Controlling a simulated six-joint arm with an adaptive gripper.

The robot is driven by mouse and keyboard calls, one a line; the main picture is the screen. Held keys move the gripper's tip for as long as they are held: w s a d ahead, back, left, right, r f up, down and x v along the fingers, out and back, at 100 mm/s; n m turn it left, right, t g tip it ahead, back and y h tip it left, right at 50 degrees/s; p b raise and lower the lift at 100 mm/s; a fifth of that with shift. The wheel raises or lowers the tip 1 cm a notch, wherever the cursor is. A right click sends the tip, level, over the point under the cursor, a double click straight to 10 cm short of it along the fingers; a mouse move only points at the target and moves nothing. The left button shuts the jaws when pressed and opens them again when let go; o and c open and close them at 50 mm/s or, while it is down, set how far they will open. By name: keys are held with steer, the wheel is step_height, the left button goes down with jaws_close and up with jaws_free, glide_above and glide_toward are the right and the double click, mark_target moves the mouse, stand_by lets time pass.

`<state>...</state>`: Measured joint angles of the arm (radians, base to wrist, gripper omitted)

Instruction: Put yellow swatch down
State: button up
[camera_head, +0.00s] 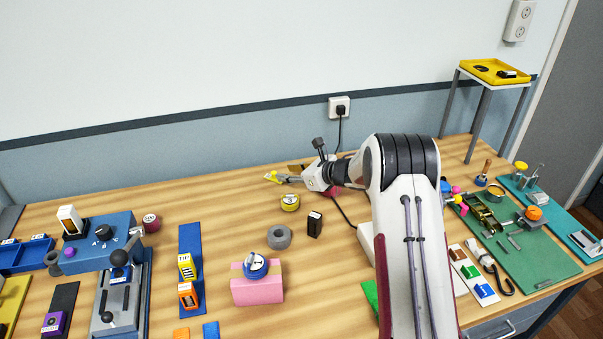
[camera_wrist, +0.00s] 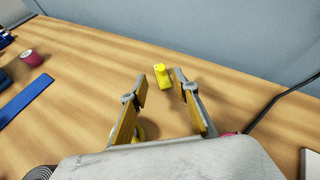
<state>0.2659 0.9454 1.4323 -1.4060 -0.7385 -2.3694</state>
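The yellow swatch (camera_head: 271,176) is a small yellow piece at the tip end of my gripper (camera_head: 284,178) in the head view. In the wrist view the yellow swatch (camera_wrist: 162,77) shows on the wooden table, just beyond and between the fingertips of my gripper (camera_wrist: 161,84). The two fingers stand apart, with a gap on both sides of the swatch, and neither finger appears to touch it. The gripper is low over the back of the table. The swatch's underside is hidden.
A yellow roll (camera_head: 290,203) and a grey ring (camera_head: 279,237) lie in front of my gripper. A black block (camera_head: 314,223) stands beside them. A pink block (camera_head: 257,289) is nearer. A black cable (camera_wrist: 281,98) runs to the wall socket (camera_head: 339,106). Table left of the swatch is clear.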

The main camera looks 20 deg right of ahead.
steer(key=shift+v, duration=2.75)
